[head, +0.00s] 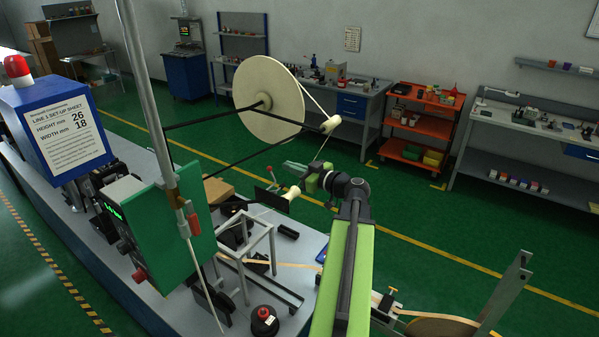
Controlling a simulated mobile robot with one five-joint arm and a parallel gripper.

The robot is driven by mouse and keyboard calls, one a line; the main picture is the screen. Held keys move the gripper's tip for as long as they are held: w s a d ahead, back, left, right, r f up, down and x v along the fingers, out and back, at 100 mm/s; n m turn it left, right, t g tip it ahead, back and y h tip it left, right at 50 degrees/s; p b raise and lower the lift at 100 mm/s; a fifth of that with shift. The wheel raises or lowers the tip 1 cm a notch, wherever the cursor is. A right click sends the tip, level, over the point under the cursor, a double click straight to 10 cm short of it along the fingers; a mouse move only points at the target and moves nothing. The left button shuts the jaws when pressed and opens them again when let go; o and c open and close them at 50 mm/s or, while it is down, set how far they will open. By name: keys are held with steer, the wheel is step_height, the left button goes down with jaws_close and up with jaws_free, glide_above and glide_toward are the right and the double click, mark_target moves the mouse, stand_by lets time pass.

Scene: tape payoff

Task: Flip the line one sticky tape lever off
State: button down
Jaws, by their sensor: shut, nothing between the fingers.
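The tape payoff holds a large cream reel (268,100) on black rods above the line. Tape runs from it past a small cream roller (331,124) down to a lower cream roller (293,192). My gripper (288,166) is shut and empty, pointing left, just above the lower roller and right of the stick. I cannot tell whether it touches the stick.
A green panel (185,225) with a red knob stands on the line at left, beside a vertical pole. A blue box (50,120) carries a set-up sheet and red beacon. Green floor lies open behind.

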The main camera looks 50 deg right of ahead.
mark_target(275, 181)
steer(key=w+f+b, duration=0.3)
steer(key=w, duration=0.3)
steer(key=shift+w+f, duration=0.15)
steer(key=shift+w, duration=0.1)
steer(key=shift+w+d, duration=0.1)
steer(key=shift+w, duration=0.65)
steer(key=shift+w+f+b, duration=0.2)
steer(key=shift+w+b, duration=0.1)
steer(key=shift+w, duration=0.95)
